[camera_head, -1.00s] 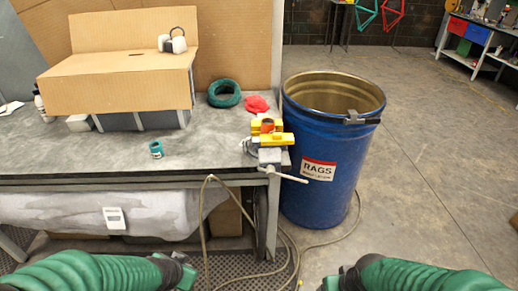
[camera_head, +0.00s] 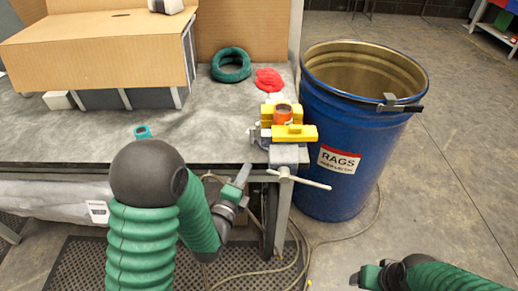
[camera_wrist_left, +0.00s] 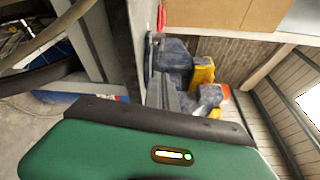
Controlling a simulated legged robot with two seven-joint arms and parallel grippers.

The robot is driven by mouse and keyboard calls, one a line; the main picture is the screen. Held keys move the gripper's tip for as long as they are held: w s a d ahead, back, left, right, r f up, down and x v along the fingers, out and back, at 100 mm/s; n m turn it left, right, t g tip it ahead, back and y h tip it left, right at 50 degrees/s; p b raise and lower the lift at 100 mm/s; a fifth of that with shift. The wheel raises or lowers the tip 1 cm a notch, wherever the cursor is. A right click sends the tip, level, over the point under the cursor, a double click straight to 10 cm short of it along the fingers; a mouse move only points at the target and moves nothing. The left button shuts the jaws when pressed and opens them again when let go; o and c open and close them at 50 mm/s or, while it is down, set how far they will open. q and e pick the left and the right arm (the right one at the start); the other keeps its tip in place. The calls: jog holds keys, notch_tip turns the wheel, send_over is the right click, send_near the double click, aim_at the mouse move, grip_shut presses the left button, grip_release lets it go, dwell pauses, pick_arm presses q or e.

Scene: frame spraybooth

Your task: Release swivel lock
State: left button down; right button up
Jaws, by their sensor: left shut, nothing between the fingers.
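A grey bench vise (camera_head: 288,155) with yellow jaws (camera_head: 295,133) sits at the right front corner of the bench, an orange-red cylinder (camera_head: 283,115) between its jaws. A pale handle bar (camera_head: 312,183) crosses its front. A small part sticks out at the vise's left side (camera_head: 254,136); I cannot tell whether it is the swivel lock. My left gripper (camera_head: 243,174) is shut and empty, just in front of the bench edge, left of and below the vise, not touching it. The vise also shows sideways in the left wrist view (camera_wrist_left: 174,60). My right gripper (camera_head: 361,279) is low over the floor; its jaws are unclear.
A blue rags drum (camera_head: 335,185) stands close to the right of the vise. A red cloth (camera_head: 269,79), a green coil (camera_head: 231,66) and a cardboard-topped box (camera_head: 95,50) are on the bench (camera_head: 205,120). A hose (camera_head: 378,205) lies on the floor.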

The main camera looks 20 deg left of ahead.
aim_at(252, 139)
pick_arm(q)
jog(key=w+b, duration=0.1)
jog(key=w, duration=0.2)
jog(key=w+b, duration=0.1)
jog(key=w, duration=0.3)
jog(key=w+f+b, duration=0.1)
jog(key=w+b, duration=0.1)
jog(key=w, duration=0.1)
jog(key=shift+w+d, duration=0.1)
jog(key=shift+w, duration=0.05)
